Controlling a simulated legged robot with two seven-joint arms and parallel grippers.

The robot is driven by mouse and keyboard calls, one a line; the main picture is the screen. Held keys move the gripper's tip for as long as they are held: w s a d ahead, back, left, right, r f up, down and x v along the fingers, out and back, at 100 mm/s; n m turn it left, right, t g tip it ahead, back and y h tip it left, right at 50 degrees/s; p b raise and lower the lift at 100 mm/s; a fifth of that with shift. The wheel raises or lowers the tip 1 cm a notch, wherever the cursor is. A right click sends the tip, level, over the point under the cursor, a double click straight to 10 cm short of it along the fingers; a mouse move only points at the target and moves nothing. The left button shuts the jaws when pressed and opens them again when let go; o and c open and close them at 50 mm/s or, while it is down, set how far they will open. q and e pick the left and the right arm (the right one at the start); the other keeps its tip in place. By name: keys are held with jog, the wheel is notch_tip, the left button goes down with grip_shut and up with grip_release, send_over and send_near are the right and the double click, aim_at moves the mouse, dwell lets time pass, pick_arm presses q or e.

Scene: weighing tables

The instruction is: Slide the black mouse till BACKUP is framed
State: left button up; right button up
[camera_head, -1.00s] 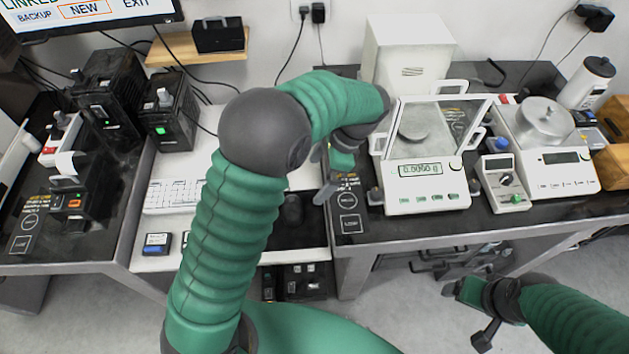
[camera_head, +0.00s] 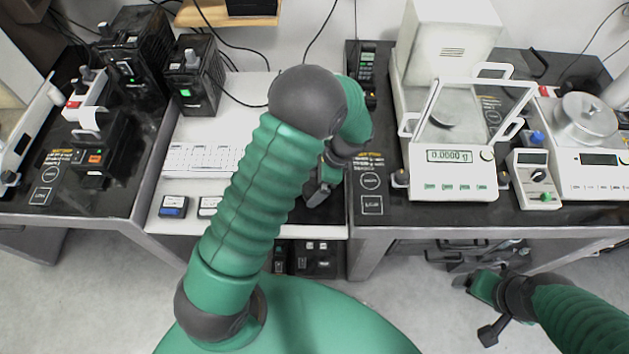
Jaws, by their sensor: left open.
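My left gripper (camera_head: 318,192) is open and low over the dark mouse pad (camera_head: 325,217), right of the keyboard. The black mouse cannot be made out; the gripper and my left arm cover that spot, and dark parts blend with the pad. Whether the gripper touches the mouse cannot be told. The screen with BACKUP is out of view. My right gripper (camera_head: 480,309) hangs over the floor at lower right, away from the tables; its jaw opening is unclear.
A white keyboard (camera_head: 200,160) lies left of my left arm. A balance (camera_head: 452,178) reading 0.0000 g stands on the right table, with a second balance (camera_head: 600,172) beyond it. Black devices (camera_head: 195,75) stand at the left.

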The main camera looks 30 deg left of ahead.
pick_arm(q)
jog(key=shift+a+f, duration=0.1)
jog(key=shift+d, duration=0.2)
jog(key=c, duration=1.2)
jog(key=shift+a, duration=0.1)
jog(key=shift+s, duration=0.1)
